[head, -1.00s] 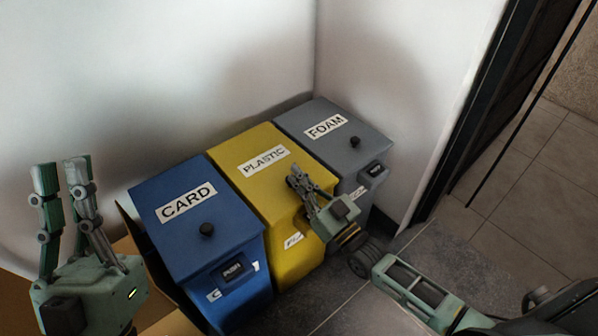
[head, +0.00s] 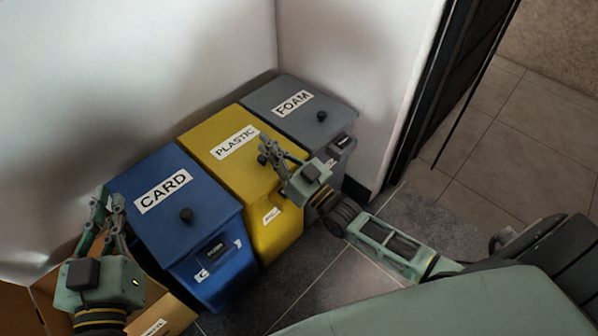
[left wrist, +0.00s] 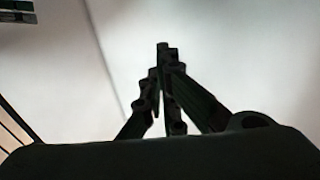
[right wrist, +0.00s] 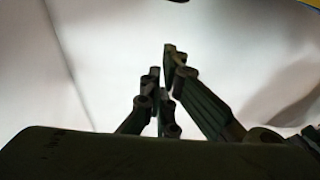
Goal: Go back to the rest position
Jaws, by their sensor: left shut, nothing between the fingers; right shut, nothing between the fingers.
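My left gripper (head: 108,208) is at the lower left of the head view, in front of the blue bin and over a cardboard box. In the left wrist view its fingers (left wrist: 163,50) meet and hold nothing. My right gripper (head: 265,148) shows in front of the yellow bin in the head view, its fingers pointing up and left. In the right wrist view its fingers (right wrist: 165,55) are together and empty, with pale wall behind.
A blue CARD bin (head: 185,245), a yellow PLASTIC bin (head: 205,150) and a grey FOAM bin (head: 330,108) stand side by side against the white wall (head: 130,70). A cardboard box (head: 170,312) is at lower left. Tiled floor (head: 500,150) is clear at right.

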